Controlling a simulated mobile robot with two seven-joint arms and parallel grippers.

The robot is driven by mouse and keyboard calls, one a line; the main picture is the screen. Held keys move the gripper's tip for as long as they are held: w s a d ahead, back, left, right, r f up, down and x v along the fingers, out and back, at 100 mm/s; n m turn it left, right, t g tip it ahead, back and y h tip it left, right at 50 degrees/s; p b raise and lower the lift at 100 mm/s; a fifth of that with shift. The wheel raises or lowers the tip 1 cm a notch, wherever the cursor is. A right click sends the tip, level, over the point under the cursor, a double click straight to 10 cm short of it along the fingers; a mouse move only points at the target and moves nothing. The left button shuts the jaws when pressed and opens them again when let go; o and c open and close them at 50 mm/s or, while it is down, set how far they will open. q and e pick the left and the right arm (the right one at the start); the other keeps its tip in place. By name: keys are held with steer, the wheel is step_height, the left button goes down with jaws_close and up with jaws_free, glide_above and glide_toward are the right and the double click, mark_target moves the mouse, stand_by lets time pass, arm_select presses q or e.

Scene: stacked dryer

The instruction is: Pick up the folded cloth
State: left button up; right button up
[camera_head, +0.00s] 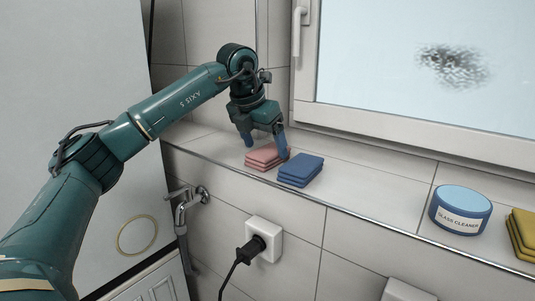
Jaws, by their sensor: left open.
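A pink folded cloth (262,159) lies on the tiled window ledge. A blue folded cloth (301,170) lies just to its right. Part of a yellow folded cloth (522,234) shows at the right edge of the view. My left gripper (265,146) points down over the pink cloth, with its blue fingers open. One finger is at the far left of the pink cloth and the other is behind it, near the blue cloth. Nothing is held. I cannot tell whether the fingers touch the cloth. My right gripper is out of view.
A round blue tub labelled glass cleaner (460,210) stands on the ledge (385,195). The window frame (400,128) rises behind. Below are a tap (184,204) and a plugged socket (264,240). A white appliance stands at left. The ledge between the blue cloth and tub is clear.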

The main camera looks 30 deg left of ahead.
arm_select(q)
steer(key=shift+x, duration=1)
steer(key=shift+f, duration=0.2)
steer(key=c, duration=1.1)
